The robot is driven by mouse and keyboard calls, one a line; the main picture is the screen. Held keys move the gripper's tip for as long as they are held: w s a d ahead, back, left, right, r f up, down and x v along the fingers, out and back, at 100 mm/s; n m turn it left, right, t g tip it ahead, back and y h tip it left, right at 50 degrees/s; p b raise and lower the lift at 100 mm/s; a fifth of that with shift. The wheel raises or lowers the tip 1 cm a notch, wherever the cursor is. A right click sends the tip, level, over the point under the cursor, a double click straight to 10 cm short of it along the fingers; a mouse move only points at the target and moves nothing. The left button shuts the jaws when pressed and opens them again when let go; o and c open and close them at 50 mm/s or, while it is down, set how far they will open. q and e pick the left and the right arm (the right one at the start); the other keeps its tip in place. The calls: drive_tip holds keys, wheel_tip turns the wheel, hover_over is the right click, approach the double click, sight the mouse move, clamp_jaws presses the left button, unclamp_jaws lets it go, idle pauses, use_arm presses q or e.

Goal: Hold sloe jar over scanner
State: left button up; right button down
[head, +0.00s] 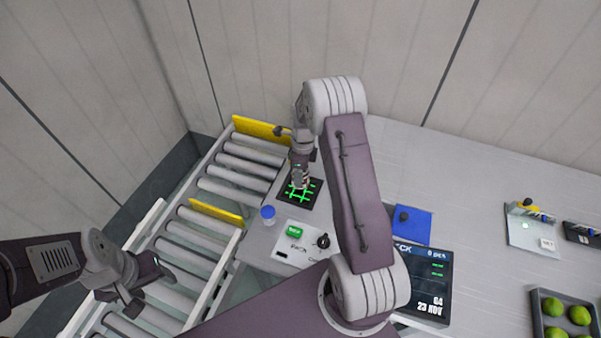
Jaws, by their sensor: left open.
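The scanner (313,201) is a dark square plate with bright green lines, set in the counter beside the roller conveyor. A small jar with a blue lid (268,212) stands upright to its lower left; I cannot read a label to tell if it is the sloe jar. My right gripper (299,178) points down over the scanner; it is small and partly hidden by its own wrist, so its jaws and anything between them are unclear. My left gripper (150,286) is open and empty over the rollers at the lower left, well away from the jar and scanner.
The roller conveyor (195,240) has yellow plates (216,212) across it. A panel with a green button (296,231) and black knob lies below the scanner. A screen (424,281), a blue pad (412,222) and a tray (541,326) of green fruit are to the right.

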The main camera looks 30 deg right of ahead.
drive_tip(key=shift+w, duration=0.15)
wheel_tip(320, 180, up, 4)
drive_tip(key=p, duration=0.3)
drive_tip(key=shift+r+p, duration=0.4)
drive_tip(key=shift+p, duration=0.2)
drive_tip(key=shift+f, duration=0.1)
